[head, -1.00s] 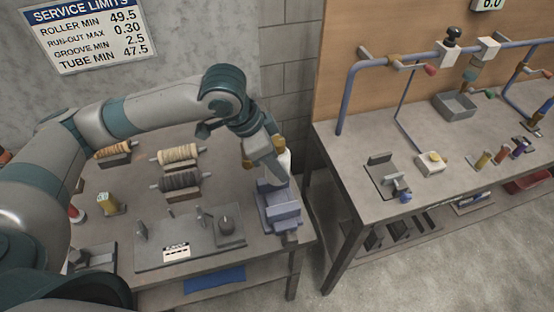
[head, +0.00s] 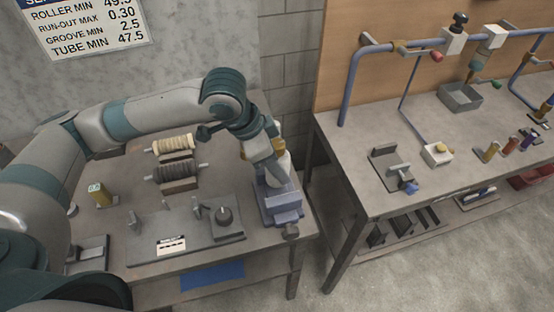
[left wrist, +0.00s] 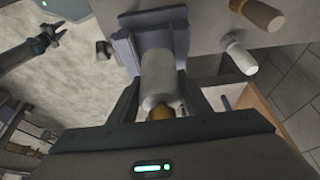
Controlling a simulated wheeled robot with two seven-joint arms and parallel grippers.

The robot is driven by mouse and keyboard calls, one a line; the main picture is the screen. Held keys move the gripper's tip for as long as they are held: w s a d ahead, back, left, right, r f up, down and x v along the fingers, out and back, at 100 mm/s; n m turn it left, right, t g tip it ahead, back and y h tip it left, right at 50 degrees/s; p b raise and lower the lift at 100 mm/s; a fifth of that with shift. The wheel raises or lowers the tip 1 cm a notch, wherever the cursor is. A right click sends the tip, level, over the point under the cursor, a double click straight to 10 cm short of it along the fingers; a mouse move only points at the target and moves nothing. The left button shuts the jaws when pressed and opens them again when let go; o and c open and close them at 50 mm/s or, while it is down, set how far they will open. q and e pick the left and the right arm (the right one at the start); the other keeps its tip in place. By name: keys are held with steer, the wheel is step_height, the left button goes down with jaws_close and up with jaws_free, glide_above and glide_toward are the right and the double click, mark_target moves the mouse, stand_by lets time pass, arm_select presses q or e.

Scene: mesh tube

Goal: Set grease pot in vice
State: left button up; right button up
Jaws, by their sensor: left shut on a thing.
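The grease pot (left wrist: 158,77) is a pale cylinder with a brass-coloured end. In the left wrist view it stands between the two fingers of my left gripper (left wrist: 160,103), which is shut on it. The blue-grey vice (head: 283,213) is at the right end of the left bench. It also shows in the left wrist view (left wrist: 124,48), right at the pot's far end. The pot appears to be at the vice jaws, but I cannot tell whether it is seated.
A grey plate fixture (head: 150,252) lies left of the vice.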

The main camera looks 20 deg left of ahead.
stand_by(0.3)
arm_select(q)
steer(key=shift+p, duration=0.55)
stand_by(0.7)
steer(key=shift+p, duration=0.55)
stand_by(0.6)
steer(key=shift+f+b, duration=0.3)
steer(key=shift+f, duration=1.45)
stand_by(2.4)
steer(key=shift+p, duration=0.6)
stand_by(0.6)
